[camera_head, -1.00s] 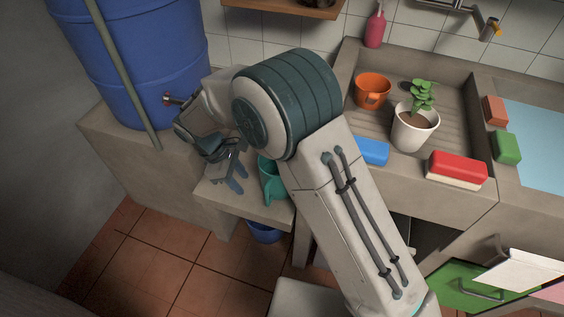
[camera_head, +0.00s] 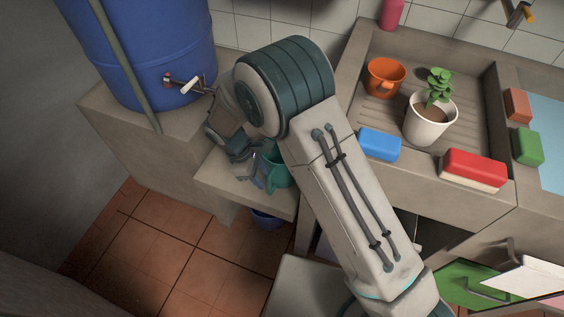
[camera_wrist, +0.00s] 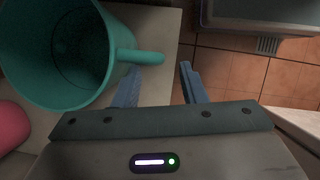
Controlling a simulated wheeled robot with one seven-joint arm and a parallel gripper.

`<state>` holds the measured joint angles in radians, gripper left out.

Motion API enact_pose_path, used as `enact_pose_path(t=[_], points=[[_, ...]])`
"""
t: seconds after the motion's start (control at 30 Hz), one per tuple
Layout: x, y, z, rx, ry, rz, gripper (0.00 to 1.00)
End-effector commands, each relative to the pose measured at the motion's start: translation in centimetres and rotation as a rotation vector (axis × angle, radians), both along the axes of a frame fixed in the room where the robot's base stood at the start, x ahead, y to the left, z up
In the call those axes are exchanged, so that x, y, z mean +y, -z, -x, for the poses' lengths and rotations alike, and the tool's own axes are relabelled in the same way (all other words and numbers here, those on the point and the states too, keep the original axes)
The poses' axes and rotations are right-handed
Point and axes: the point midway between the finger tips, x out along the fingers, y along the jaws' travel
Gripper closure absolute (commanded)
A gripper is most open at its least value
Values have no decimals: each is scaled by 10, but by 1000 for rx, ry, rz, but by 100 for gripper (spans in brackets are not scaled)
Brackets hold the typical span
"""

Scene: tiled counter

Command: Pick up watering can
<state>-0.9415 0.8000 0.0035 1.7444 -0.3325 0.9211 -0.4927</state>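The teal watering can (camera_head: 278,170) stands on the low concrete ledge, partly hidden behind my arm in the head view. In the wrist view the can (camera_wrist: 100,30) fills the upper left, seen into its open top. A short rounded teal bar, its handle or spout, juts right towards the space between my fingertips. My gripper (camera_wrist: 161,80) is open with two blue fingers apart. The left finger is close to the can's side; I cannot tell whether it touches. In the head view my gripper (camera_head: 256,178) is just left of the can.
A blue barrel (camera_head: 150,50) with a tap stands at the left. A blue bucket (camera_head: 266,218) is below the ledge (camera_head: 225,185). The sink at right holds an orange cup (camera_head: 385,76) and a potted plant (camera_head: 430,118). A pink object (camera_wrist: 10,127) is at the wrist view's left edge.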

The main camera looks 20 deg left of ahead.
Motion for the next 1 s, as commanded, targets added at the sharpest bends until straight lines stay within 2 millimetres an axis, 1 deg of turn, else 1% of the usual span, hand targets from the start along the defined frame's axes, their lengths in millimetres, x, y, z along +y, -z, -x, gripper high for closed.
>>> enact_pose_path(t=[0.03, 0.1, 0.23, 0.33, 0.53, 0.57, 0.6, 0.67, 0.7, 1.0], points=[[-5, 10, 0, 2, 1, 4, 62], [-9, 21, -1, 2, 1, 4, 62], [-15, 35, -2, 1, 2, 2, 62], [-16, 39, -2, 1, 0, 2, 62], [-16, 38, -2, 1, 0, 1, 62], [-16, 38, -2, 1, 0, 1, 70], [-16, 38, -2, 1, 0, 1, 82], [-16, 38, -2, 1, 0, 1, 98], [-16, 38, -2, 1, 0, 1, 100], [-16, 36, -2, 0, 1, 0, 100]])
